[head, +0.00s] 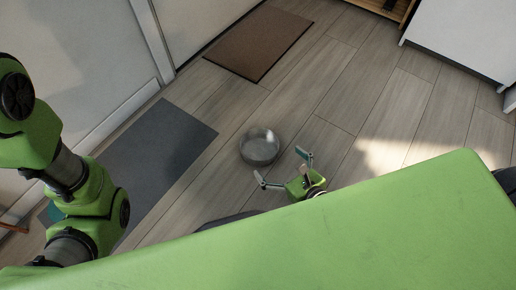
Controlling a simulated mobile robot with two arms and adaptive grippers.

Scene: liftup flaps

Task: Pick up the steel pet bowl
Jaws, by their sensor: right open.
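The steel pet bowl (259,148) is round and grey and sits on the wooden floor near the middle of the head view. My right gripper (282,168) is just below and right of the bowl in the picture. Its two fingers are spread wide, and it holds nothing. One fingertip is near the bowl's lower edge and the other is to its right; I cannot tell whether either touches it.
A dark grey mat (158,150) lies left of the bowl, beside a white wall or door. A brown mat (260,42) lies farther back. A white cabinet (465,40) stands at the upper right. The floor (350,95) right of the bowl is clear.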

